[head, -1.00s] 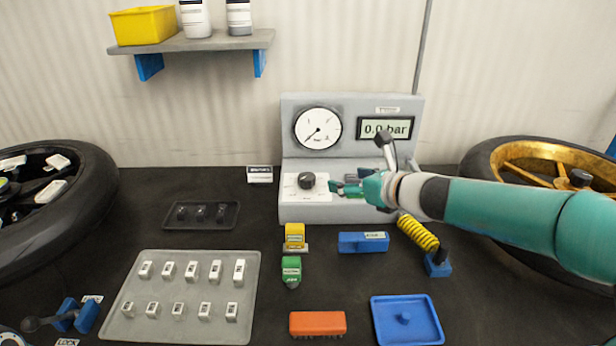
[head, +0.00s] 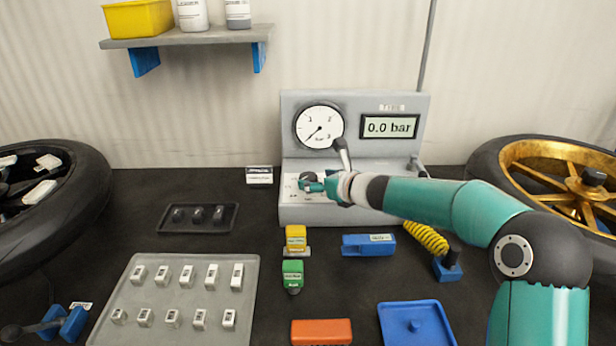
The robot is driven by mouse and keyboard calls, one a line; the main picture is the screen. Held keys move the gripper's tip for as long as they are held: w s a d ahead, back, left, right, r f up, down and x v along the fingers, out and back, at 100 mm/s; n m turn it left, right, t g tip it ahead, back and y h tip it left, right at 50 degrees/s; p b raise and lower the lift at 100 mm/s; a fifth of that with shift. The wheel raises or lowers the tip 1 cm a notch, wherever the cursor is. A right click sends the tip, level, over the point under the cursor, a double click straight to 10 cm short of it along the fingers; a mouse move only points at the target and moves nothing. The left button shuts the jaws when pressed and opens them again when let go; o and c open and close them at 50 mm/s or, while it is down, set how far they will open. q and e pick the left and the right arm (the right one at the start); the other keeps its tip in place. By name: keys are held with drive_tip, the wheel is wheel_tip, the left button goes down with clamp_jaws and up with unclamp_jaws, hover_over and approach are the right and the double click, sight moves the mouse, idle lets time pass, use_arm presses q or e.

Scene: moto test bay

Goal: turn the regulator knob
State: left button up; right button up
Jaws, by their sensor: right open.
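The regulator knob (head: 306,177) is a small dark knob on the white plate of the grey test unit (head: 286,211). My right gripper (head: 304,183) is open, with its teal fingers at the knob and partly covering it. I cannot tell whether the fingers touch it. The round gauge (head: 319,127) has its needle at the lower left, and the display (head: 389,126) reads 0.0 bar. My left gripper is not in view.
A gold-rimmed wheel (head: 482,168) stands right and a dark tyre (head: 85,200) left. A black tray (head: 228,222), a grey tray of weights (head: 190,322), yellow (head: 296,236) and green (head: 292,273) blocks, a blue block (head: 368,245) and a yellow hose (head: 424,236) lie in front.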

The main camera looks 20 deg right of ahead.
sight(311, 179)
drive_tip(key=shift+p+x, duration=0.6)
drive_tip(key=shift+x, duration=1.9)
